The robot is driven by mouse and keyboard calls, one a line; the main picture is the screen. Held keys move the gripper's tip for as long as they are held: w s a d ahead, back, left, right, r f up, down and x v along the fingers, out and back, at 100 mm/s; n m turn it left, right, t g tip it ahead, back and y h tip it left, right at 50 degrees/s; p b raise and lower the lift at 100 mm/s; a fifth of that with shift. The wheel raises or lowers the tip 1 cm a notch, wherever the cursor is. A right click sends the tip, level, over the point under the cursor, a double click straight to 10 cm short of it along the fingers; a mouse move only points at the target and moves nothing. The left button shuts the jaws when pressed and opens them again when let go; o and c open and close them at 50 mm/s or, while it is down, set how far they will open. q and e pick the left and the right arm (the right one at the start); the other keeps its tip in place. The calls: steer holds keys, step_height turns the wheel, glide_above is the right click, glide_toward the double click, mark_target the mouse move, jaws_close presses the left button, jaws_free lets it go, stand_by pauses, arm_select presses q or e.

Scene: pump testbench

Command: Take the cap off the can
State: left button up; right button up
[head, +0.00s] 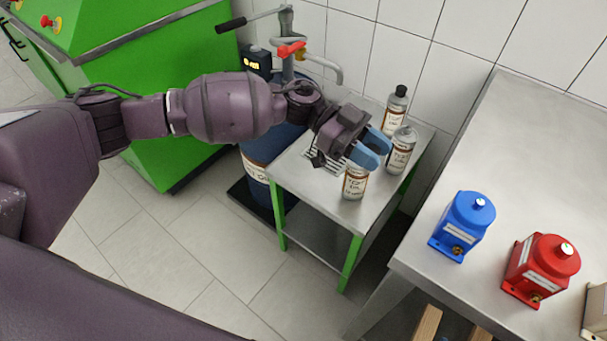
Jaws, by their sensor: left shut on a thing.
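A small can (354,184) with a white and brown label stands at the front of the small metal side table (318,196). My left gripper (370,150) is right above it, its blue fingers shut at the can's top. The fingers hide the cap and what lies between them, so I cannot see whether the cap is still seated. A second can (400,152) with a grey top stands just right of the fingers. A bottle (395,110) with a black cap stands behind it. My right gripper is out of view.
A blue drum (257,165) with a hand pump and red lever (290,50) stands left of the side table. A green machine (150,90) is farther left. A metal bench on the right holds a blue pump (465,225) and a red pump (541,268).

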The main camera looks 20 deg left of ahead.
arm_select(q)
steer(key=w+a+f+n+t+y+b, duration=0.1)
steer(key=w+a+f+n+t+y, duration=0.2)
steer(key=w+a+f+n+t, duration=0.5)
steer(key=w+a+f+n+t+y, duration=0.35)
steer(key=w+a+n+t, duration=0.35)
steer(key=w+a+t, duration=0.45)
steer(key=shift+n+g+y, duration=0.3)
steer(key=shift+g+y, duration=0.05)
steer(key=shift+g, duration=0.2)
steer(key=f+b, duration=0.2)
steer(key=f, duration=0.3)
steer(key=s+a+f+b, duration=0.1)
steer(key=f+b, duration=0.1)
steer(key=f, duration=0.3)
steer(key=s+f+b, duration=0.1)
steer(key=f+b, duration=0.1)
steer(key=f, duration=0.2)
steer(key=shift+a+f, duration=0.4)
steer(key=shift+w+f+b, duration=0.15)
steer(key=shift+f+b, duration=0.2)
steer(key=shift+f, duration=0.05)
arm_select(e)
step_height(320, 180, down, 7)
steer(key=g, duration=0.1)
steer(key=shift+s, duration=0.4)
